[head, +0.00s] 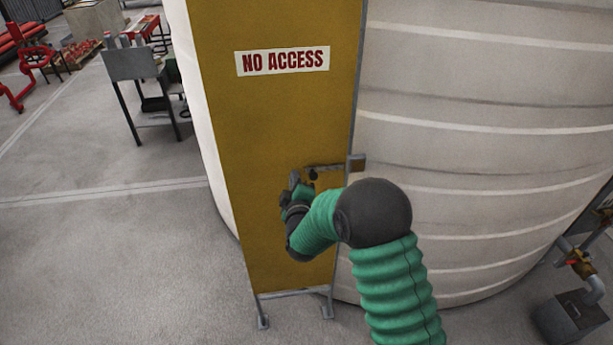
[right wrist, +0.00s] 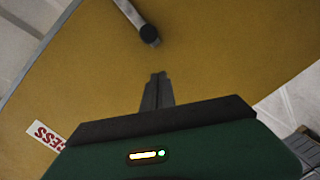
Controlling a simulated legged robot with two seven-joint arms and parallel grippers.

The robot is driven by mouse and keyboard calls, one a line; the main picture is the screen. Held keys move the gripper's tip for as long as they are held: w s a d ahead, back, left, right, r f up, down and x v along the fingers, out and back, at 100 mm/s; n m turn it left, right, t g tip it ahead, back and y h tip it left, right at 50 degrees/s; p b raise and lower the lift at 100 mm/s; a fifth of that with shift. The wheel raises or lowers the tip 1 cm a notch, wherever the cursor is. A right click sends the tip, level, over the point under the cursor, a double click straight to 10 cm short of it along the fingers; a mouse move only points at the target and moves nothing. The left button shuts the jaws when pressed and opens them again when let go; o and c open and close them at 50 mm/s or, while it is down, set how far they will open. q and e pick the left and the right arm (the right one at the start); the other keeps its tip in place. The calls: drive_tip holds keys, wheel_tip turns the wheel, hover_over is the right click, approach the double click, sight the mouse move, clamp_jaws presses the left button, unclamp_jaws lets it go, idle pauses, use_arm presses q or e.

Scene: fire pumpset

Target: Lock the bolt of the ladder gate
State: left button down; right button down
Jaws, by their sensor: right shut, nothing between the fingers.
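The yellow ladder gate (head: 275,120) with a NO ACCESS sign stands upright in front of a large white tank. Its grey bolt (head: 328,167) lies across the gate near the right edge, close to a small bracket (head: 357,163); I cannot tell whether the bar's end sits in it. The bolt's dark knob (head: 312,175) also shows in the right wrist view (right wrist: 149,35). My right gripper (head: 294,180) is just left of the knob, and its fingers (right wrist: 158,78) are shut and empty, apart from the knob in the wrist view. My left gripper is not in view.
The ribbed white tank (head: 480,120) fills the space behind and right of the gate. A grey workbench (head: 133,65) and red pipework (head: 35,58) stand at the far left. Grey floor left of the gate is clear. A pipe with a valve (head: 580,263) is at the lower right.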

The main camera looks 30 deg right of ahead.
sight(321, 167)
drive_tip(key=d, duration=0.1)
drive_tip(key=d+f, duration=0.1)
drive_tip(key=d+p, duration=0.1)
drive_tip(key=shift+s+d+f, duration=0.2)
drive_tip(key=shift+d+f, duration=0.2)
drive_tip(key=d+b, duration=0.1)
drive_tip(key=d, duration=0.1)
drive_tip(key=s+d+b, duration=0.1)
drive_tip(key=d, duration=0.1)
drive_tip(key=shift+s+d+b, duration=0.2)
drive_tip(key=shift+b, duration=0.1)
drive_tip(key=shift+d, duration=0.15)
drive_tip(key=shift+r, duration=0.1)
